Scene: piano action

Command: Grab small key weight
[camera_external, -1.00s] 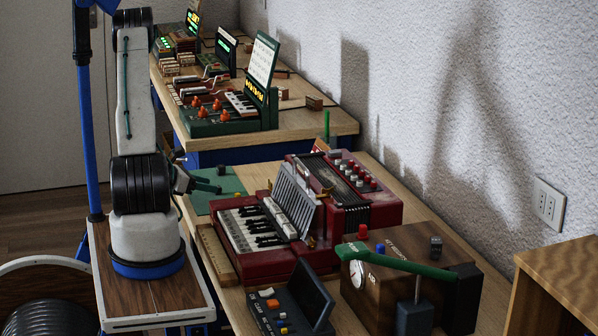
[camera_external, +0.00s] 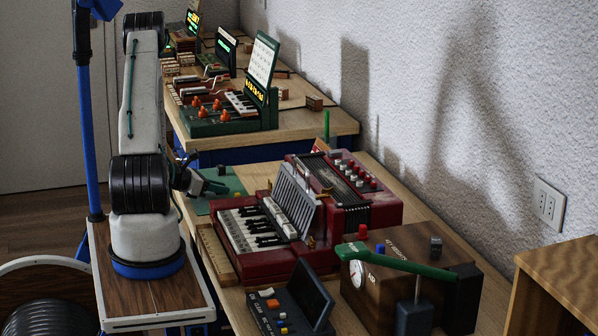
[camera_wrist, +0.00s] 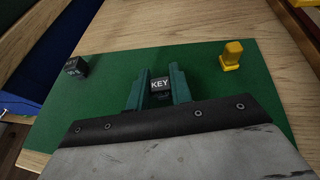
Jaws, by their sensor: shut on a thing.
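The small key weight (camera_wrist: 160,86) is a dark block with the white word KEY on it, in the middle of the wrist view. My gripper (camera_wrist: 159,82) has its two teal fingers on either side of the block and is shut on it, over the green mat (camera_wrist: 250,112). I cannot tell whether the block touches the mat. In the external view my gripper (camera_external: 208,187) is small and dark against the green mat, left of the red accordion, and the block cannot be made out there.
On the mat, a dark lettered cube (camera_wrist: 76,66) lies to the left and a yellow weight (camera_wrist: 231,55) to the right. The red accordion (camera_external: 290,262) stands close by on the wooden table. A desk with green electronic instruments (camera_external: 215,123) is farther back.

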